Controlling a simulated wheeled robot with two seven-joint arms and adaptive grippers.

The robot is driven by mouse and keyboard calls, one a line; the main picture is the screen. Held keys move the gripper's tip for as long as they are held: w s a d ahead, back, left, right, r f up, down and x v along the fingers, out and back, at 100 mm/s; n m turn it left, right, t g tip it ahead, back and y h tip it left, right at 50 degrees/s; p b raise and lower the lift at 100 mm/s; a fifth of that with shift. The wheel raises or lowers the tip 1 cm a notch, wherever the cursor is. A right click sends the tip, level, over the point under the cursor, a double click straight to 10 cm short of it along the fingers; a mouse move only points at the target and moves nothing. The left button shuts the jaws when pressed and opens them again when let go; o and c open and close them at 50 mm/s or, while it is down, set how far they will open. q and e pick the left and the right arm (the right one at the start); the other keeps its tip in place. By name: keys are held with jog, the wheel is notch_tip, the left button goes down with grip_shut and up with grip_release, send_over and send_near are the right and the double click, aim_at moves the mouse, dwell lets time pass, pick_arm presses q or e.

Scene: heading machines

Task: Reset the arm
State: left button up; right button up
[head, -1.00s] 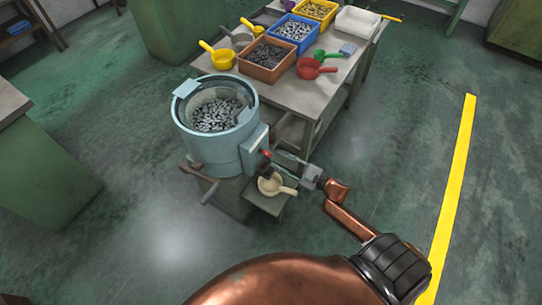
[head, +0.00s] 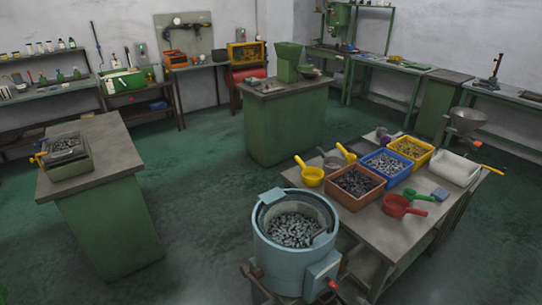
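Neither of my grippers shows in the head view now, and no part of my arms is clearly visible. The light-blue round bowl machine (head: 285,262) stands at the bottom centre, filled with grey metal parts (head: 294,229). A red knob (head: 333,284) shows on the box at its right side. The lower part of the machine is cut off by the bottom edge of the picture.
A work table (head: 378,228) right of the machine bears an orange bin (head: 345,203), a blue bin, a yellow bin, a white tray and several scoops, one red (head: 398,206). Green cabinets stand left (head: 118,232) and back centre (head: 285,130). Floor between them is clear.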

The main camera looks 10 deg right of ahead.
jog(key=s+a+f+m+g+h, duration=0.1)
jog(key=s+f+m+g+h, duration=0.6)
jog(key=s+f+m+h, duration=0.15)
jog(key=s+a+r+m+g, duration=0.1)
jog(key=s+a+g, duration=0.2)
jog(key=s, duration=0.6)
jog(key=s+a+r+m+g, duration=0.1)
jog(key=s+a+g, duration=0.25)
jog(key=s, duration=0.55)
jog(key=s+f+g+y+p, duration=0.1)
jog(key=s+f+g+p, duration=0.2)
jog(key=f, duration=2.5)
pick_arm(q)
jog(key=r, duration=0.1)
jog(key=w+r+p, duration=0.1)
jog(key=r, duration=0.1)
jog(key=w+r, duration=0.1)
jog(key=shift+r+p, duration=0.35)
jog(key=shift+p, duration=0.05)
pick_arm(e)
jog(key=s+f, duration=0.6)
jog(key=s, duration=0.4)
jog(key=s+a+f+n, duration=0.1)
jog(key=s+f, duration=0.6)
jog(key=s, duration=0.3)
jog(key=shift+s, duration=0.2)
